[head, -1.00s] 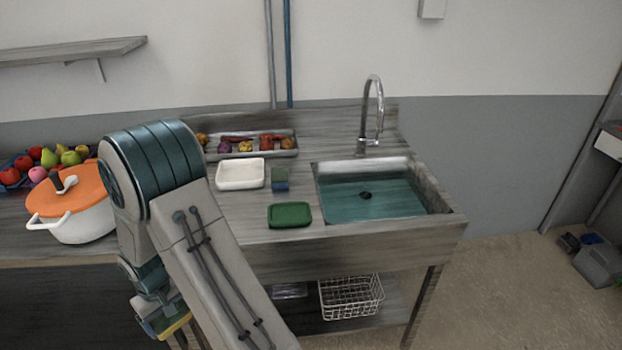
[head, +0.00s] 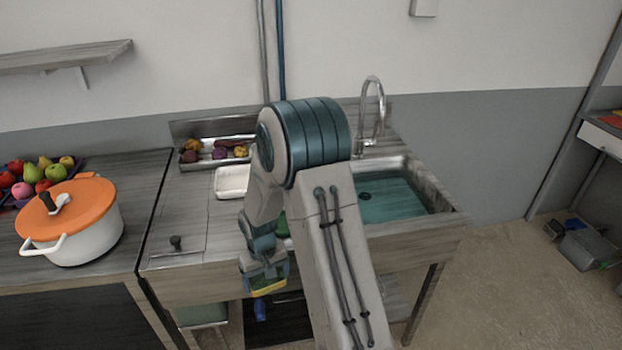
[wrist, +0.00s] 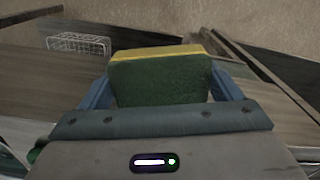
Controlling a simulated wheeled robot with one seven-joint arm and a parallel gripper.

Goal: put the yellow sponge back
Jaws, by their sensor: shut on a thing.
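The yellow sponge (head: 270,289) shows as a thin yellow strip below my gripper (head: 264,274) in the head view, in front of the counter's front edge. In the wrist view the sponge (wrist: 160,82) has a large dark green face and a yellow layer along its top edge. My gripper (wrist: 162,92) is shut on it, with a blue finger at each side. A green dish (head: 282,226) on the counter is mostly hidden behind my arm.
The sink (head: 395,198) with its tap (head: 375,110) lies right of my arm. A white tray (head: 232,181) and a metal tray of food (head: 215,152) stand behind. An orange-lidded pot (head: 75,225) stands left. A wire basket (wrist: 78,43) shows in the wrist view.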

